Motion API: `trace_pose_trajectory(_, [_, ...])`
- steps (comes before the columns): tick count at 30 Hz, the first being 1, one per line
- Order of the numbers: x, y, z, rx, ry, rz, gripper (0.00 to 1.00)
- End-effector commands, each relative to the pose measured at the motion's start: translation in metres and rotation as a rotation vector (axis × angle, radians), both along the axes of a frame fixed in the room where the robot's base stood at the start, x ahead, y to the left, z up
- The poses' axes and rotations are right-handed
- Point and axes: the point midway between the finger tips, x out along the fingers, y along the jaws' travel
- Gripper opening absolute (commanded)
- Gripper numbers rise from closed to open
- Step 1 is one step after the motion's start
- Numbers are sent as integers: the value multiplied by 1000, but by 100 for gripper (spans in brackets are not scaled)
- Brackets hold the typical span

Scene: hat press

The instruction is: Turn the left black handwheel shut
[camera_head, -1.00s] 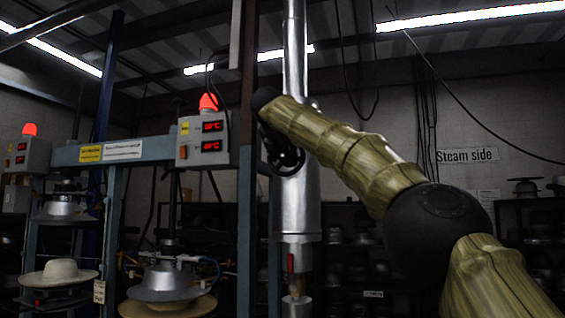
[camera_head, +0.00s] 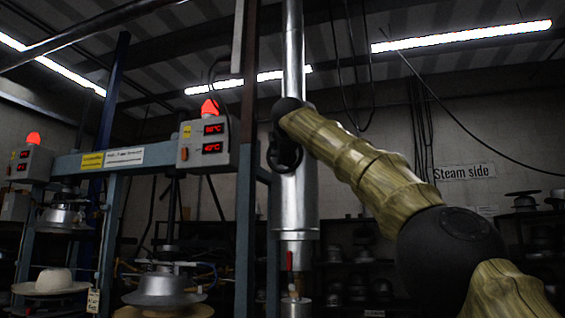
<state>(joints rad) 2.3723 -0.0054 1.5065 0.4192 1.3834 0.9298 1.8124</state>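A dark ring-shaped form, which looks like the black handwheel (camera_head: 283,155), sits against the front left of the upright silver cylinder (camera_head: 298,205). My arm comes in from the lower right and its black wrist end lies directly above this form, overlapping it in the picture. My gripper (camera_head: 285,138) is dark and merges with the wheel. I cannot tell the fingers from the rim, nor whether they touch it. No second handwheel is clearly visible.
A control box (camera_head: 207,142) with a red lamp and red displays is close left of the wheel, on a blue-grey frame (camera_head: 246,200). A hat press (camera_head: 165,288) stands below left. Dark shelves (camera_head: 400,270) stand behind. A "Steam side" sign (camera_head: 464,172) hangs on the wall.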

Motion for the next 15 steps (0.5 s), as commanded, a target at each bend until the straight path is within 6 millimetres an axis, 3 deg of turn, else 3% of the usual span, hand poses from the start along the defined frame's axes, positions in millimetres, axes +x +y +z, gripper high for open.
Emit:
trace_pose_trajectory(1, [1, 0, -8, 41, -10, -2, 13])
trace_pose_trajectory(15, [1, 0, -7, 342, -107, -1, 13])
